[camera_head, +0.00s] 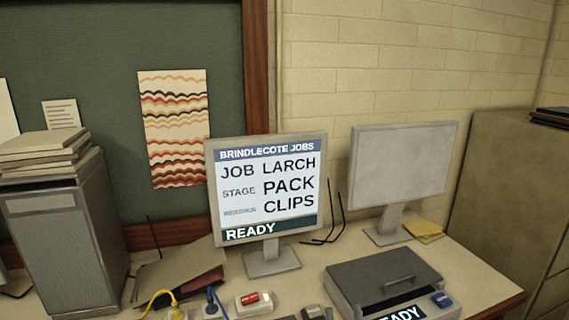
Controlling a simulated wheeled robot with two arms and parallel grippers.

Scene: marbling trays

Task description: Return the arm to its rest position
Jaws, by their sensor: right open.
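My right gripper (314,312) shows only as small dark grey parts at the bottom edge, right of the white box with the red button. It is open, and I see nothing held in it. Most of it and its arm are cut off by the frame. My left gripper and arm are not in view.
A lit monitor (267,187) reads JOB LARCH, STAGE PACK, CLIPS, READY. A blank monitor (402,170) stands right of it. A dark-lidded device (384,275), red-button box (253,302), folders (180,272) and grey cabinet (66,237) occupy the desk (478,272). Its right corner is clear.

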